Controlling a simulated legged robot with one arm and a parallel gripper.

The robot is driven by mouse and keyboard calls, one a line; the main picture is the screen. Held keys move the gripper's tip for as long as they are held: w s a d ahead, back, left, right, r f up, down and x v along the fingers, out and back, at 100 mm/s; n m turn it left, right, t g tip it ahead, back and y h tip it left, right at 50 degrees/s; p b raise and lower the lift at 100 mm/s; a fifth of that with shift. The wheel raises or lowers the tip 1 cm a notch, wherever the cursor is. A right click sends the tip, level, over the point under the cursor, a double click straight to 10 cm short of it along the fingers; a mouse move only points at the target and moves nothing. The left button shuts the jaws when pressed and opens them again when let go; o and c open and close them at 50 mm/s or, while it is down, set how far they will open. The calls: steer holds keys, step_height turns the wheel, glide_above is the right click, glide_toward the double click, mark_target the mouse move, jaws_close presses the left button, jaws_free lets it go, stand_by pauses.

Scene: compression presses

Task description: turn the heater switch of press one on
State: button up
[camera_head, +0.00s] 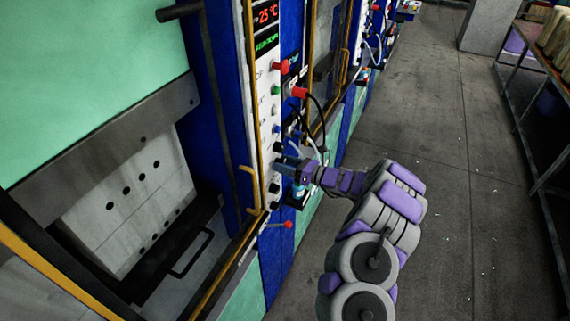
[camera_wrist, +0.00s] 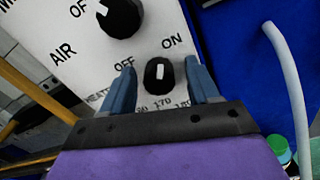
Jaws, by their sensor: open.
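In the wrist view the heater switch (camera_wrist: 153,83) is a small black round knob on a white panel, with OFF printed at its upper left and ON at its upper right. Its white mark points roughly straight up in the picture. The label beside it, partly hidden by my gripper, starts with "HEATE". My gripper (camera_wrist: 160,66) is open, with one blue finger on each side of the knob; small gaps show between fingers and knob. In the head view my gripper (camera_head: 284,162) is at the lower part of the white control panel (camera_head: 264,130) and hides the knob.
Another black knob (camera_wrist: 120,17), near the word AIR, sits above left of the switch. A pale hose (camera_wrist: 288,85) hangs to the right. In the head view a yellow rail (camera_head: 251,100) runs along the panel's left, and a red-knobbed lever (camera_head: 288,225) sticks out below.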

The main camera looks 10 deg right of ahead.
steer(key=v, duration=1.7)
steer(key=shift+d, duration=0.2)
steer(key=shift+s, duration=0.15)
